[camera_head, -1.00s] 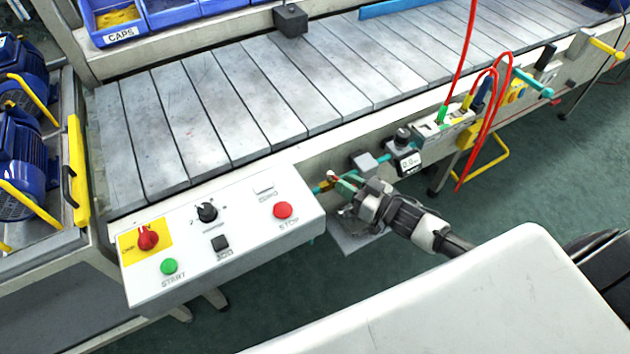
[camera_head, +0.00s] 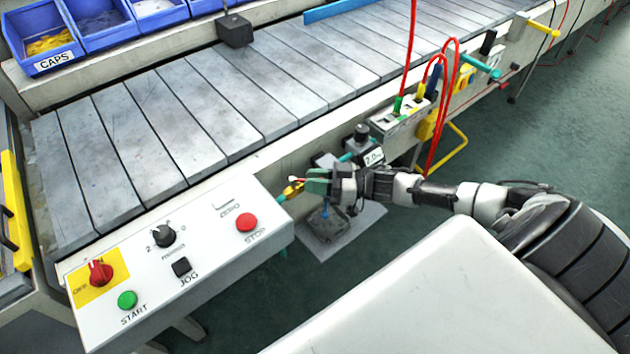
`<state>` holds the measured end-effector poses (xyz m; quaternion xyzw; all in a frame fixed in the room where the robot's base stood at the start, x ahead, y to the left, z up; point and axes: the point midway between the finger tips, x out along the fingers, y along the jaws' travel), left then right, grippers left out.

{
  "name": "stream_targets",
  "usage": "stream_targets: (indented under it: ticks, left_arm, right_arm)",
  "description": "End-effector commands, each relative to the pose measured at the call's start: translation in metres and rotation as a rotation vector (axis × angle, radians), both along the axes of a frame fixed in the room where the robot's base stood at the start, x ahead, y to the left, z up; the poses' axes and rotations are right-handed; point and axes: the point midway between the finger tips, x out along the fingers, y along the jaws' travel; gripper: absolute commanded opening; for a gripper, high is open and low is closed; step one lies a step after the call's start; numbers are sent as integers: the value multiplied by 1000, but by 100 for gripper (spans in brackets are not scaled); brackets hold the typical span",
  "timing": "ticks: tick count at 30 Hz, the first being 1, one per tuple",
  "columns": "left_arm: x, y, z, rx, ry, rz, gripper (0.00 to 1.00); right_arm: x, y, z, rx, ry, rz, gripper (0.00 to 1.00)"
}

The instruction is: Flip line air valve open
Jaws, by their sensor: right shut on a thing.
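The line air valve (camera_head: 291,189) is a small yellow-brass fitting on the teal air pipe, just right of the control box. A small red and white part shows at its top, beside my fingertips. My right gripper (camera_head: 314,183), with green fingertips, reaches in from the right and is shut at the valve, on what appears to be its lever. The fingers hide most of the lever, so its angle cannot be told. My left gripper is not in view.
The control box (camera_head: 180,262) with a red STOP button (camera_head: 247,222) stands close left of the valve. A regulator with a gauge (camera_head: 374,156) sits behind my gripper. A dark pedal (camera_head: 328,222) lies below. Red hoses (camera_head: 437,110) hang to the right.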

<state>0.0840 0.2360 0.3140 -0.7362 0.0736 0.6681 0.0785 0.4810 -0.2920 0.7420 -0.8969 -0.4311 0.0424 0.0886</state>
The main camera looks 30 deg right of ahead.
Motion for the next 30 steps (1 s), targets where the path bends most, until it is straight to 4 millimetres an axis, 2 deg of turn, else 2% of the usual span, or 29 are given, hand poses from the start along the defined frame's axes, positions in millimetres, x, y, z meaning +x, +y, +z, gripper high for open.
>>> stream_targets:
  ticks: [5,6,10,23,30]
  left_arm:
    - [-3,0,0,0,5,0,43]
    - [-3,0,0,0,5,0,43]
    - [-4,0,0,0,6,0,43]
    - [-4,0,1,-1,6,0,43]
    - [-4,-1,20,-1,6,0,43]
  right_arm:
    - [0,0,0,0,0,-2,0]
    - [0,0,0,0,0,-2,27]
    - [0,0,0,0,0,-2,47]
    - [0,0,0,0,1,-5,47]
    - [-6,5,3,5,7,-104,47]
